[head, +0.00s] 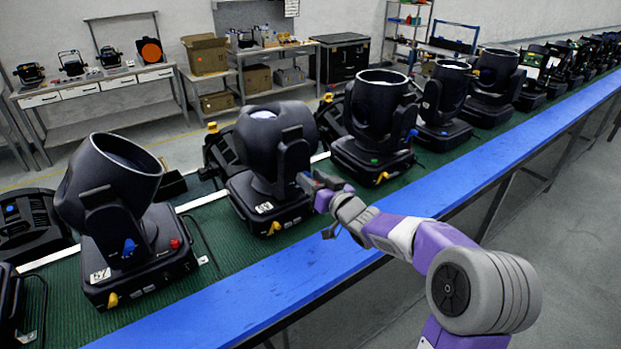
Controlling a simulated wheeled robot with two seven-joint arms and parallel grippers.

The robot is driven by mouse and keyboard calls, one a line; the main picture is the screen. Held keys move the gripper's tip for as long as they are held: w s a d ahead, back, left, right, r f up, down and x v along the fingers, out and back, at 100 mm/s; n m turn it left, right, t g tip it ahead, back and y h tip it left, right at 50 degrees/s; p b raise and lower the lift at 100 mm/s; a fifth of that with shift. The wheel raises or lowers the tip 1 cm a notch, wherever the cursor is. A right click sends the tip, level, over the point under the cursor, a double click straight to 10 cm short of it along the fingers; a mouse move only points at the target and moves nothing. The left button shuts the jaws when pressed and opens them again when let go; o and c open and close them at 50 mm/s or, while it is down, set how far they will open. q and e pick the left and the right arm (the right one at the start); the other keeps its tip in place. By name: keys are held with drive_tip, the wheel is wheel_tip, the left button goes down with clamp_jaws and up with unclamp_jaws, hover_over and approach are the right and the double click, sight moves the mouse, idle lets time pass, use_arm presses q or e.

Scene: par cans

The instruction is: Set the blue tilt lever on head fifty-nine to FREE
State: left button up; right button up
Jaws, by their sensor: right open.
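A black moving head (262,140) stands on the belt in the middle, its can pointing up. The white number label (264,208) on its base is too small to read surely. My right gripper (306,183) is open at the right side of this head's yoke, close to it; I cannot tell if it touches. No blue tilt lever shows on this head; the gripper covers that part of the yoke. The left neighbour head (112,175) is tilted and shows a blue lever (129,247). The right neighbour head (375,110) shows a blue lever (412,133). My left gripper is not in view.
The heads stand in a row on a green belt (215,238) with a blue rail (300,270) along its near edge. My right arm crosses above this rail. Workbenches (100,92) with lamps and boxes stand behind. The floor at the right is clear.

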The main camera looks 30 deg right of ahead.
sight(293, 176)
drive_tip(key=shift+w, duration=0.35)
clamp_jaws()
drive_tip(key=shift+a, duration=0.1)
drive_tip(key=a+n+b, duration=0.1)
drive_tip(key=n+b, duration=0.2)
drive_tip(key=n, duration=0.1)
drive_tip(key=a+n+b, duration=0.1)
drive_tip(key=n+b, duration=0.3)
drive_tip(key=a+n+b, duration=0.1)
drive_tip(key=n+b, duration=0.2)
drive_tip(key=b, duration=0.1)
drive_tip(key=shift+s+n, duration=0.15)
drive_tip(key=shift+n, duration=0.25)
drive_tip(key=shift+a+b, duration=0.1)
drive_tip(key=shift+b, duration=0.2)
idle(0.3)
